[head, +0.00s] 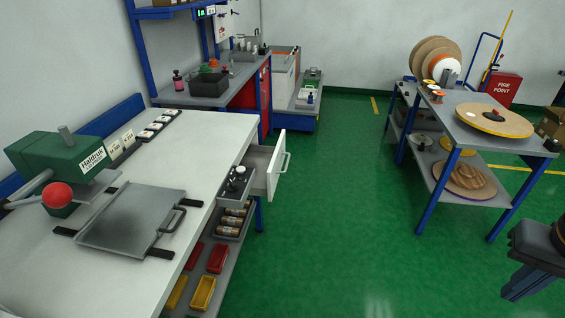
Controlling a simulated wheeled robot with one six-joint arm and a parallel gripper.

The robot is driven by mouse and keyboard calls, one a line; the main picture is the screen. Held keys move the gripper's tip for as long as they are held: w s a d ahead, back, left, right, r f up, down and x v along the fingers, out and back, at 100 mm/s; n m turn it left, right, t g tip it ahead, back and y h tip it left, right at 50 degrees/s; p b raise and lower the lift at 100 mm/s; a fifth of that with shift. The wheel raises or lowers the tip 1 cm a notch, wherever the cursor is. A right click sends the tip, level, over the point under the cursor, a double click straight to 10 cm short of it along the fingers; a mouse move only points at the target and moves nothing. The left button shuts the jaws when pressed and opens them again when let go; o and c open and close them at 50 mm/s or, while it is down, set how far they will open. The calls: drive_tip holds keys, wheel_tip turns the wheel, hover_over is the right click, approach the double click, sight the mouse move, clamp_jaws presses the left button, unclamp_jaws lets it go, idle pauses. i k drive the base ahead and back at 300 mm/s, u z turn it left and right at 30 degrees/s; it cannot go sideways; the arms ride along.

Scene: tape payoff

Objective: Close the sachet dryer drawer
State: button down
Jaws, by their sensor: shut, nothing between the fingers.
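The drawer (262,174) is a pale box with a white front and a bar handle (286,161). It stands pulled out from under the far right end of the white workbench (150,171), its front facing right over the floor. Its inside shows pale and looks empty, as far as I can see. My gripper (516,289) is at the lower right edge, dark, with its fingers shut and empty. It is well to the right of the drawer, nearer the camera, and touches nothing that I can see.
Red and yellow bins (203,292) sit below the bench edge. A blue-legged table with reels (494,119) stands at the right. The green floor (350,215) between is clear.

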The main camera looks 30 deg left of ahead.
sight(267, 161)
drive_tip(key=u, duration=0.4)
drive_tip(key=i, duration=0.6)
drive_tip(key=u, duration=0.9)
drive_tip(key=i, duration=0.3)
drive_tip(key=u, duration=0.45)
